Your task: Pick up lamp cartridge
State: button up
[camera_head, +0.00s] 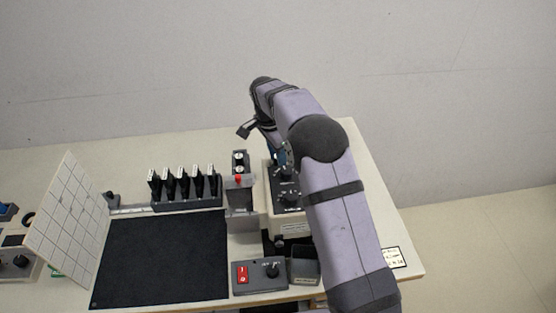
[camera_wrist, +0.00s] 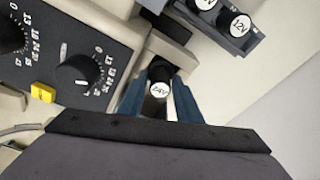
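In the wrist view, a black cylindrical lamp cartridge (camera_wrist: 159,90) has a white round end marked 24V. It lies between the blue fingers of my gripper (camera_wrist: 160,82), which press close on both its sides, so the gripper looks shut on it. I cannot tell whether it is clear of the part beneath it. In the head view, my gripper (camera_head: 274,152) is behind and beside the knobbed box, partly hidden by my arm, and the held cartridge cannot be made out there.
A dark holder (camera_wrist: 235,41) with white-capped cylinders, one marked 12V, is at upper right. The knobbed box (camera_head: 287,185) is beside my gripper. A slotted rack (camera_head: 187,205) of black plates and a switch box (camera_head: 258,277) stand nearby. The black mat (camera_head: 160,260) is clear.

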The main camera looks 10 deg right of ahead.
grip_shut()
jog(key=shift+r, duration=0.1)
jog(key=shift+r+b, duration=0.25)
jog(key=shift+b, duration=0.05)
notch_tip(320, 180, up, 9)
jog(key=shift+r+b, duration=0.1)
jog(key=shift+b, duration=1.15)
